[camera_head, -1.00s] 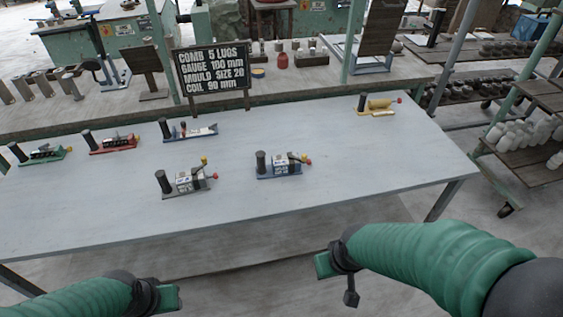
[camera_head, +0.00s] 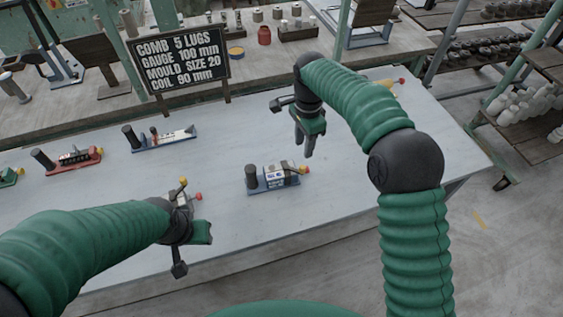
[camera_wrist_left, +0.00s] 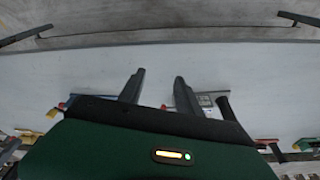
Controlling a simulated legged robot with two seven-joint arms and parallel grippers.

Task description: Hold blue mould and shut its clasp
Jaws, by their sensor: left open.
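The blue mould (camera_head: 262,187) stands on the table in the head view, with a black upright handle, a white labelled block and a red-and-yellow knobbed clasp at its right end. Whether the clasp is shut is too small to tell. My right gripper (camera_head: 308,153) hangs fingers-down above the table, behind and right of the blue mould, apart from it. Its finger gap is unclear. My left gripper (camera_head: 203,234) is at the table's front, left of the blue mould, partly covering a grey mould (camera_head: 183,198). In the left wrist view its fingers (camera_wrist_left: 158,88) are apart and empty.
A second blue-based mould (camera_head: 160,142) and a red one (camera_head: 68,163) stand further left. A yellow mould (camera_head: 388,84) is at the back right, partly behind my right arm. A lettered board (camera_head: 180,62) stands at the back. The table (camera_head: 400,150) is clear right of the blue mould.

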